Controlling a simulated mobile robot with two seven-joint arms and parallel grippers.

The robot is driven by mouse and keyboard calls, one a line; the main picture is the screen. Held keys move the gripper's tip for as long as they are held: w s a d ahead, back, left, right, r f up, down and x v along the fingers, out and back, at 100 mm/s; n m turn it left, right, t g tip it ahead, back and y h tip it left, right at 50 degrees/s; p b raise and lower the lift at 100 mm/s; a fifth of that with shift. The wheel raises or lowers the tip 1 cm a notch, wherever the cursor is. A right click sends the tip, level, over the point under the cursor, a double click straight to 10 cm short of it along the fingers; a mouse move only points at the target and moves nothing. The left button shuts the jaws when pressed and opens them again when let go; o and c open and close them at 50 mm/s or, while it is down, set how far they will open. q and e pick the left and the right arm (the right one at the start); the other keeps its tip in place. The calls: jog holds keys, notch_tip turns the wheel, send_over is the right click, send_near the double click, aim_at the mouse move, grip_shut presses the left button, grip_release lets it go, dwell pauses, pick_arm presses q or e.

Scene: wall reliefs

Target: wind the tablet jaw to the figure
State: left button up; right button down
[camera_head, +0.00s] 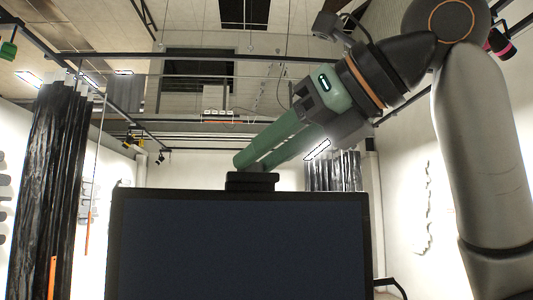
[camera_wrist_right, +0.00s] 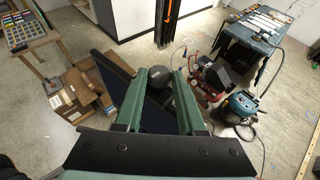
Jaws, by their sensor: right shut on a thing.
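A large dark tablet (camera_head: 240,245) stands upright in front of me in the head view, its blank screen toward me. A black jaw block (camera_head: 252,181) sits at the middle of its top edge. My right gripper (camera_head: 243,160) slants down from the upper right, its green fingers ending just above this block. In the right wrist view the right gripper (camera_wrist_right: 160,76) is shut on a dark round knob (camera_wrist_right: 158,78) between its fingertips. The tablet's dark panel (camera_wrist_right: 120,80) shows beneath the fingers. I see no figure or scale to read. My left gripper is out of view.
The head view shows a black curtain (camera_head: 50,170) and pale wall reliefs (camera_head: 428,212).

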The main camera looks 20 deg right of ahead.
jog(key=shift+s, duration=0.1)
jog(key=m+h, duration=0.2)
jog(key=a+m+t+h, duration=0.1)
jog(key=m+h, duration=0.1)
jog(key=shift+s+t+h, duration=0.15)
jog(key=shift+t+h, duration=0.15)
jog(key=shift+h, duration=0.1)
jog(key=m+h, duration=0.3)
jog(key=shift+a+r, duration=0.1)
jog(key=shift+a, duration=0.15)
jog(key=m+h, duration=0.2)
jog(key=h, duration=0.1)
jog(key=shift+a+m, duration=0.3)
jog(key=shift+w+a+m+g+h, duration=0.15)
jog(key=shift+m+g+h, duration=0.3)
jog(key=shift+m+h, duration=0.25)
jog(key=shift+w+a+m+g+h, duration=0.1)
jog(key=shift+m+g+h, duration=0.4)
jog(key=shift+m+h, duration=0.2)
jog(key=shift+w+a+m+g+h, duration=0.1)
jog(key=shift+a+m+g+h, duration=0.05)
jog(key=shift+m+g+h, duration=0.55)
jog(key=c, duration=0.5)
grip_release()
